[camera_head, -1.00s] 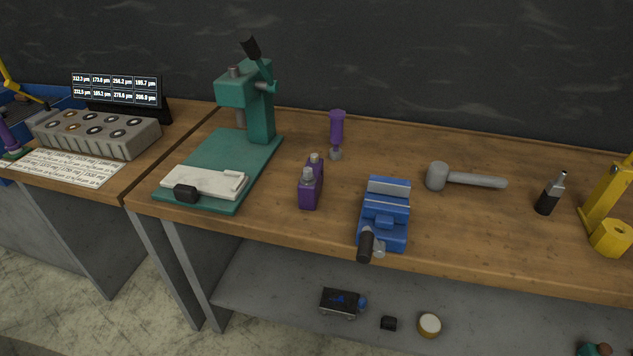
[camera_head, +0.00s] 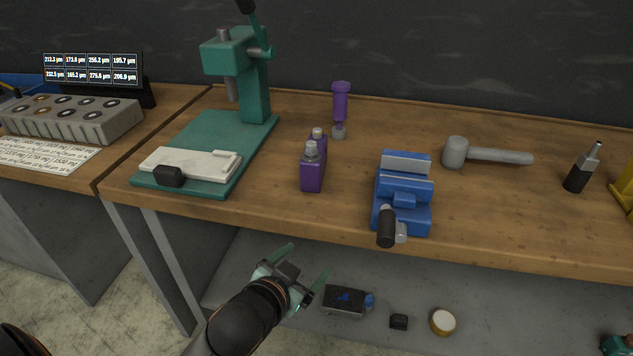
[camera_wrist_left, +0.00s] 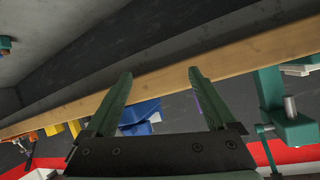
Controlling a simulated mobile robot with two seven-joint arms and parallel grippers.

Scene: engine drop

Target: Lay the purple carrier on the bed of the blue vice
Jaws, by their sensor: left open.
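A purple block (camera_head: 314,172) with two grey round tops, which looks like the carrier, stands upright on the wooden bench, left of the blue vice. The blue vice (camera_head: 403,192) sits near the bench's front edge, its dark handle toward me. Nothing lies on its bed. My left gripper (camera_head: 306,264) is open and empty, in front of the bench edge and below the purple block, apart from it. In the left wrist view the open fingers (camera_wrist_left: 159,73) point at the bench edge, and part of the blue vice (camera_wrist_left: 140,113) shows behind them. My right gripper is out of view.
A teal press (camera_head: 245,85) stands left of the purple block. A purple-handled tool (camera_head: 340,103) stands behind it. A grey mallet (camera_head: 485,155) and a black bottle (camera_head: 582,172) are to the right. A lower shelf holds small parts. The bench's front edge (camera_head: 270,215) lies above my gripper.

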